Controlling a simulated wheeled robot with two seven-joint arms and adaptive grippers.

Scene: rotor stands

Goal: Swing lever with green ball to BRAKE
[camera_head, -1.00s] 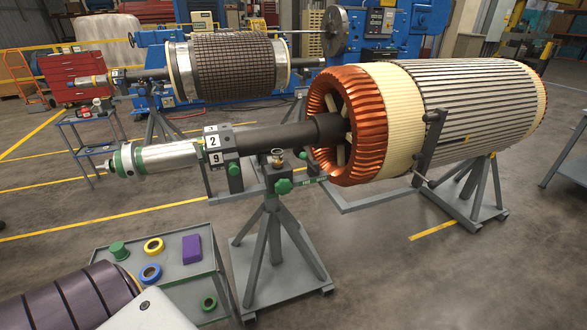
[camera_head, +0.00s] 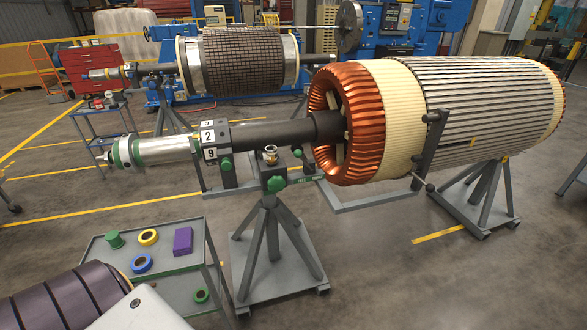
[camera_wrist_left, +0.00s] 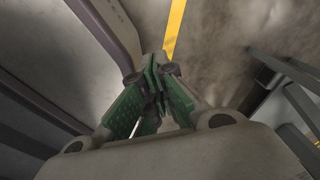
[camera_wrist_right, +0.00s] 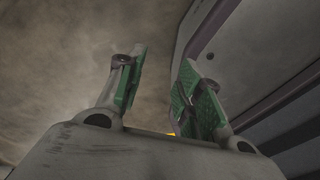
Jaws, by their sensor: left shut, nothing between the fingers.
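A grey stand (camera_head: 268,240) holds the dark shaft of the copper-ended rotor (camera_head: 345,130). On its head are a green knob (camera_head: 276,184) and a green plate (camera_head: 305,180) with small lettering that seems to begin with FREE. A small green ball (camera_head: 297,153) shows just above the plate; its lever is too small to make out, and I cannot read BRAKE. My left gripper (camera_wrist_left: 158,82) is shut and empty above the floor in the left wrist view. My right gripper (camera_wrist_right: 160,80) is open and empty in the right wrist view. Neither gripper shows in the head view.
A grey cart (camera_head: 190,262) at lower left carries tape rolls, a green piece and a purple block (camera_head: 182,241). A second rotor (camera_head: 245,60) stands behind.

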